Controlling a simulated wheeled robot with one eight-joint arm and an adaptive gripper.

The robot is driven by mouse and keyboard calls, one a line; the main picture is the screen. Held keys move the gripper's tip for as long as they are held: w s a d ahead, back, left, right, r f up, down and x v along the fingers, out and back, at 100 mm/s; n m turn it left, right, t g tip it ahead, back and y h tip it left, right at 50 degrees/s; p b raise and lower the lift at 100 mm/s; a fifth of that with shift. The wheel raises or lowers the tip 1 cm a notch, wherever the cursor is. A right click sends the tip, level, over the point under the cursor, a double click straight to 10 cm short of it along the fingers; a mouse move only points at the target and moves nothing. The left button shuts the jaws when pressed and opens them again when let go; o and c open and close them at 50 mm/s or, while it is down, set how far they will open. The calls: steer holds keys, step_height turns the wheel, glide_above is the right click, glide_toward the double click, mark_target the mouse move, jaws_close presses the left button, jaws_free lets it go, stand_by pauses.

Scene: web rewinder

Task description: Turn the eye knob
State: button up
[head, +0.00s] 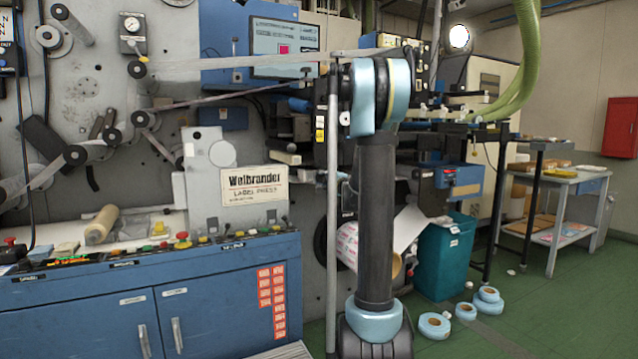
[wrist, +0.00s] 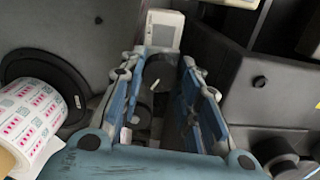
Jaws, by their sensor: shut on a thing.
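The eye knob (wrist: 160,72) is a dark round knob with a small pale mark, in the upper middle of the wrist view. My gripper (wrist: 164,62) reaches toward it with blue fingers on its left and right. The fingers are shut on the knob near their tips. A pale box (wrist: 161,29) is just beyond the knob. In the head view my arm stands upright in front of the machine, and I cannot make out the gripper or the knob there.
A printed label roll (wrist: 36,112) on a dark disc is left of my gripper. Dark machine blocks (wrist: 268,85) stand close on the right. In the head view, a teal bin (head: 440,262) and several tape rolls (head: 435,325) are on the green floor.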

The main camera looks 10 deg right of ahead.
stand_by(0.3)
steer(key=o, duration=0.7)
steer(key=shift+f, duration=0.1)
steer(key=o, duration=0.4)
steer(key=shift+w+f, duration=0.1)
steer(key=shift+w, duration=0.1)
steer(key=shift+c, duration=0.2)
steer(key=shift+s, duration=0.1)
steer(key=v, duration=1.2)
steer(key=shift+a, duration=0.1)
